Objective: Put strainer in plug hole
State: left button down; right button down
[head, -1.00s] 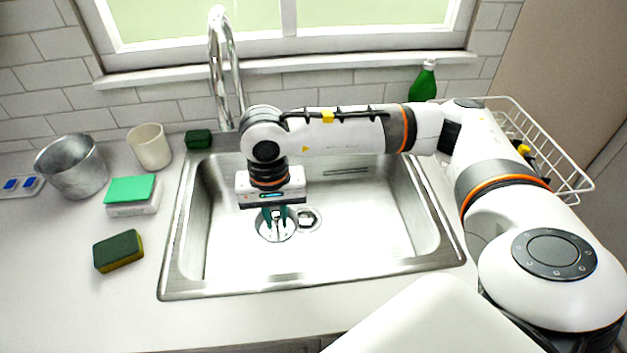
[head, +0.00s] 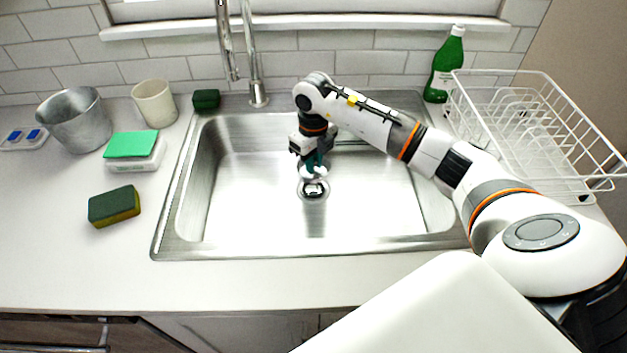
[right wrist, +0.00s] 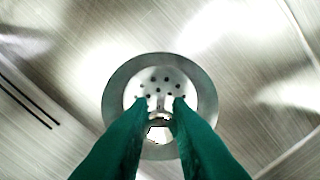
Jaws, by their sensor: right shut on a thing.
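The strainer (head: 309,172) is a small pale metal disc with holes. My right gripper (head: 316,163) is shut on it. It is held over the plug hole (head: 313,191), a round metal ring with a dark opening in the sink floor. In the head view the strainer appears slightly above and behind the hole's opening. In the right wrist view, the strainer (right wrist: 160,80) lies inside the outline of the plug hole's grey ring (right wrist: 114,90), toward its upper part. My left gripper is not in view.
The steel sink (head: 240,215) is otherwise empty, with a tap (head: 257,92) behind it. A white dish rack (head: 530,120) and a green bottle (head: 445,65) stand right. A sponge (head: 115,206), metal bucket (head: 76,122) and cup (head: 155,103) stand left.

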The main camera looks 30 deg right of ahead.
notch_tip(320, 180, down, 6)
jog(key=shift+f+p, duration=0.1)
jog(key=shift+p, duration=0.3)
jog(key=shift+f, duration=0.15)
jog(key=shift+f, duration=0.1)
jog(key=c, duration=1.3)
grip_release()
jog(key=shift+c, duration=0.2)
jog(key=shift+r, duration=0.3)
notch_tip(320, 180, up, 12)
jog(key=shift+f+b, duration=0.15)
jog(key=shift+b, duration=0.55)
